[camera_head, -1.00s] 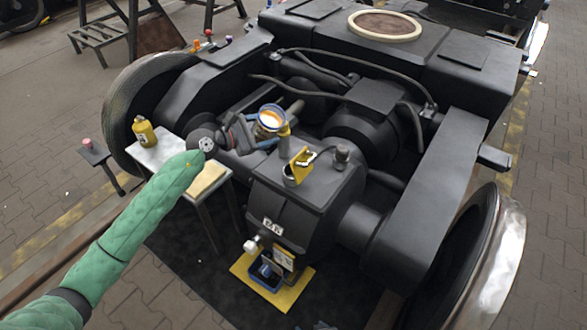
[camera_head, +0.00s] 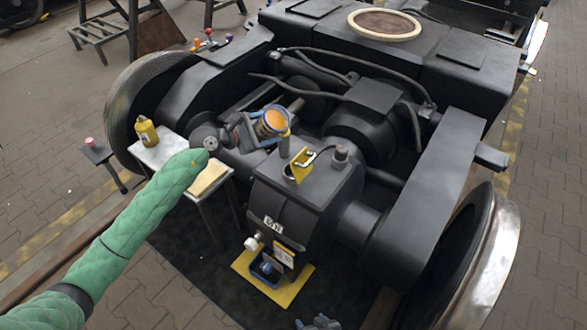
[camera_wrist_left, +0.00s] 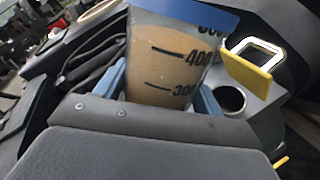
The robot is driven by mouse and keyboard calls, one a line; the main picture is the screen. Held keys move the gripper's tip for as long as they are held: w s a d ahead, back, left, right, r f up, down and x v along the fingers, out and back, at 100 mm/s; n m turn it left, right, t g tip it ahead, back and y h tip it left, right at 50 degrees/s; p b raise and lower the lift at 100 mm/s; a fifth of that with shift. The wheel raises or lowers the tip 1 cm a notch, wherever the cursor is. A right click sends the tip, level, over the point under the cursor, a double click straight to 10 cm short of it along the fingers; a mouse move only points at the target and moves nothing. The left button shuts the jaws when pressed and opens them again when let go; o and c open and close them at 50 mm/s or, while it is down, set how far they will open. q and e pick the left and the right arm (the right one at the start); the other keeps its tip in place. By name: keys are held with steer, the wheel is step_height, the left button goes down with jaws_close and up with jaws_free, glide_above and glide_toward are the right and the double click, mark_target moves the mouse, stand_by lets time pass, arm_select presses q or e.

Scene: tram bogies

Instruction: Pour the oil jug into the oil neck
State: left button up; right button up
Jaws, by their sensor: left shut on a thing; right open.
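The oil jug (camera_head: 274,122) is a clear measuring jug with a blue rim and amber oil inside. My left gripper (camera_head: 268,138) is shut on it and holds it above the dark gearbox, tilted, left of and above the oil neck. In the left wrist view, the jug (camera_wrist_left: 165,65) stands between the blue fingers (camera_wrist_left: 163,92), its oil near the 400 mark. The oil neck (camera_head: 290,179) is open, with a yellow flap (camera_head: 301,164) raised beside it; the wrist view shows the neck's dark hole (camera_wrist_left: 231,100) right of the jug. My right gripper (camera_head: 320,323) is partly visible at the bottom edge.
A small table (camera_head: 150,157) at left holds a yellow bottle (camera_head: 146,131). A yellow mat (camera_head: 285,296) with a blue tray (camera_head: 264,280) lies below the gearbox. Hoses and frame beams surround the gearbox; a large wheel (camera_head: 480,260) stands at right.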

arm_select(q)
steer(key=shift+s+d+r+p, duration=0.1)
steer(key=shift+r+p, duration=0.15)
steer(key=shift+p, duration=0.05)
arm_select(e)
steer(key=shift+r, duration=0.4)
arm_select(q)
steer(key=shift+m+y+p, duration=0.3)
steer(key=shift+m, duration=0.2)
arm_select(e)
steer(key=shift+s+r, duration=0.15)
steer(key=shift+r, duration=0.15)
arm_select(q)
steer(key=shift+f+m+p, duration=0.1)
steer(key=shift+m+p, duration=0.2)
arm_select(e)
steer(key=shift+w+r, duration=0.3)
steer(key=shift+r, duration=0.1)
arm_select(q)
steer(key=shift+f+m+y, duration=0.1)
steer(key=shift+m+y, duration=0.2)
arm_select(e)
steer(key=shift+s+a+r, duration=0.1)
steer(key=shift+s, duration=0.35)
steer(key=shift+w+r, duration=0.1)
steer(key=shift+r, duration=0.05)
